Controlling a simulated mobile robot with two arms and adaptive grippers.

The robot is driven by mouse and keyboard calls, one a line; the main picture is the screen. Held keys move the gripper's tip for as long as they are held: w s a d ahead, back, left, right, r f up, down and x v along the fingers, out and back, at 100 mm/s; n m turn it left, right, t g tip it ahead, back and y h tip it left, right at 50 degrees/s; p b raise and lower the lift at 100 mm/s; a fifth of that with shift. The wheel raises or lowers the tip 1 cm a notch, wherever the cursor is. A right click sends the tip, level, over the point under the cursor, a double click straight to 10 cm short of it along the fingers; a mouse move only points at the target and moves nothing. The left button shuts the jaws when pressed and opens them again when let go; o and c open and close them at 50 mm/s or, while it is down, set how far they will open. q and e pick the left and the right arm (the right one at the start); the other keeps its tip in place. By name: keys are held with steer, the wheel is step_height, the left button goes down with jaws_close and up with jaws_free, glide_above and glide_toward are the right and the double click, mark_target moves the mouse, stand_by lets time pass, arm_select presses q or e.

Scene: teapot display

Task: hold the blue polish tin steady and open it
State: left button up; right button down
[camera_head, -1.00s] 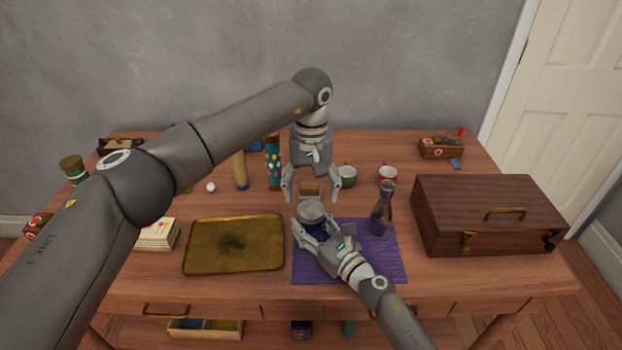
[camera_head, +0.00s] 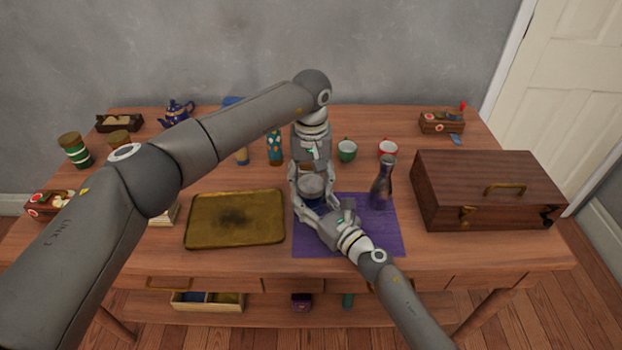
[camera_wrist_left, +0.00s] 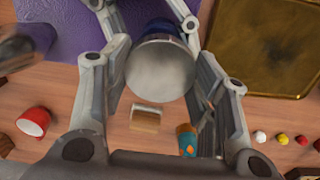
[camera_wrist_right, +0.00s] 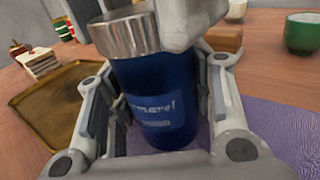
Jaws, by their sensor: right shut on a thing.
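The blue polish tin stands upright over the purple cloth (camera_head: 345,245), its silver lid (camera_head: 312,185) on top. My right gripper (camera_head: 317,212) is shut on the tin's blue body (camera_wrist_right: 150,95), holding it from the front right; I cannot tell whether its base touches the cloth. My left gripper (camera_head: 313,198) points down over the tin from above. Its fingers stand on either side of the lid (camera_wrist_left: 160,68) in the left wrist view, open with small gaps. In the right wrist view a left finger partly hides the lid (camera_wrist_right: 125,35).
A brass tray (camera_head: 235,218) lies left of the cloth. A dark vase (camera_head: 381,185) stands on the cloth's right side. Green (camera_head: 347,150) and red (camera_head: 388,149) cups stand behind. A wooden case (camera_head: 485,190) is at right. A small wooden block (camera_wrist_left: 146,118) lies close behind the tin.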

arm_select(q)
steer(key=shift+c, duration=1.1)
steer(key=n, duration=2.2)
arm_select(e)
steer(key=shift+f, duration=0.1)
arm_select(q)
steer(key=n, duration=0.5)
steer(key=shift+n, duration=0.4)
steer(key=n, duration=0.4)
steer(key=shift+r, duration=0.1)
steer(key=n, duration=1.1)
